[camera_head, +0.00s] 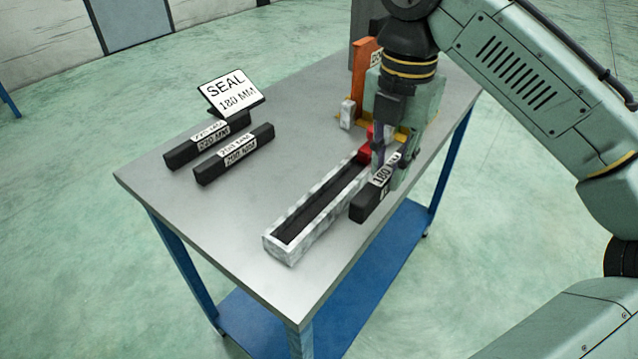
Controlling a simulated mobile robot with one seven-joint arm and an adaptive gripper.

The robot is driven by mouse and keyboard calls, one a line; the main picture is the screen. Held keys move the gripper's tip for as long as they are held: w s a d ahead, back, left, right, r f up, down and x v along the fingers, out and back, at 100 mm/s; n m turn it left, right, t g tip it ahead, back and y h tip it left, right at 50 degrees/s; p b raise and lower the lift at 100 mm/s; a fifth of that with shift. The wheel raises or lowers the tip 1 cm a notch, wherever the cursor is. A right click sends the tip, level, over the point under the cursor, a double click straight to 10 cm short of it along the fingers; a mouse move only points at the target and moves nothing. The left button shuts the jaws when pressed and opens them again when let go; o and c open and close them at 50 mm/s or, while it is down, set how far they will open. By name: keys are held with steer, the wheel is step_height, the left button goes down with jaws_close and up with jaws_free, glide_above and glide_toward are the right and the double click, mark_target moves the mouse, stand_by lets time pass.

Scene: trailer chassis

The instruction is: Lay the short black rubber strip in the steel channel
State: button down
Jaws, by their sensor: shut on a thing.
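The short black rubber strip (371,203) carries a white label reading 180. My gripper (389,172) points down and is shut on this strip near its labelled part. The strip is just right of the steel channel (290,250), roughly in line with it. I cannot tell whether the strip touches the table. The channel is a long, light metal trough with a dark inside, lying on the table. A red piece (366,152) is at its far end, partly hidden behind my gripper.
Two other labelled black strips (234,154) (206,141) lie at the left of the table (190,200). A sign (228,92) reading SEAL 180 MM stands behind them. An orange upright (362,75) and a small metal block (347,114) stand at the back. The front left tabletop is clear.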

steer(key=a, duration=0.7)
steer(key=a+f+p, duration=0.1)
steer(key=a, duration=0.2)
steer(key=shift+s+a, duration=0.2)
steer(key=shift+s, duration=0.1)
steer(key=shift+f, duration=1.75)
steer(key=shift+f, duration=0.1)
steer(key=shift+f, duration=0.35)
